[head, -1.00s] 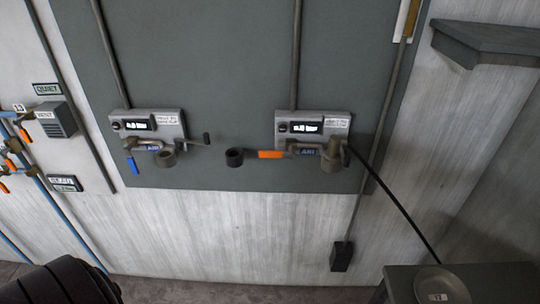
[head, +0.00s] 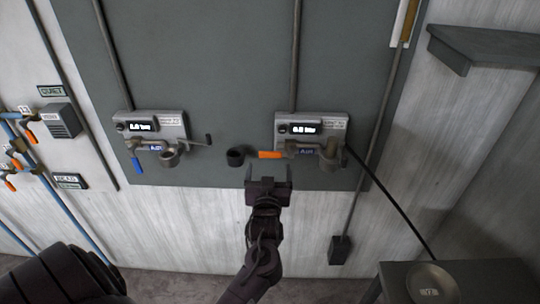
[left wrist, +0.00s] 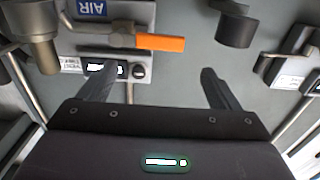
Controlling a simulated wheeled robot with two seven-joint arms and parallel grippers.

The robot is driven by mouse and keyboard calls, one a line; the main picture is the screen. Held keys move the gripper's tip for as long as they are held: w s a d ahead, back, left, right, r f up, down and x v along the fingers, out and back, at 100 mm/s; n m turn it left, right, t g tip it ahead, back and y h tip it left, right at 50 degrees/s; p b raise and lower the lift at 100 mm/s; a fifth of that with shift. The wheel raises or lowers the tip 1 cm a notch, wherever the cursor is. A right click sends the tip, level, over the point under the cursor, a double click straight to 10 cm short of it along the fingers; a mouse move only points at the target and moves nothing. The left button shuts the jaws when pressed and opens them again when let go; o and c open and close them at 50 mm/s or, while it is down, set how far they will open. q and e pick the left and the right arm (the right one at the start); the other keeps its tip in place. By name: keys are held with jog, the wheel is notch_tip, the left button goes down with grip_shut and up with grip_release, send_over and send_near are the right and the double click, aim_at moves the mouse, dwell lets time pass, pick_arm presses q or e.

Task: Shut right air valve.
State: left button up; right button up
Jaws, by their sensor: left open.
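The right air valve has an orange lever (head: 270,154) that lies level and points left, below the right grey gauge box (head: 311,129). An AIR label sits by its brass body. My left gripper (head: 268,176) is open and empty, just below the lever in the head view. In the left wrist view, which is turned upside down, the orange lever (left wrist: 160,44) shows beyond the gap between the open fingers (left wrist: 158,75), apart from them. My right gripper is not in view.
A second valve with a blue lever (head: 136,165) hangs down at left. A dark round holder (head: 235,157) sticks out left of the orange lever. A black hose runs from the right valve down toward a bowl (head: 432,284) on a grey stand.

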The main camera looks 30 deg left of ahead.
aim_at(270, 153)
pick_arm(q)
jog(key=p+x, duration=0.1)
jog(key=x, duration=0.5)
jog(key=shift+w+p, duration=0.2)
jog(key=shift+p, duration=0.15)
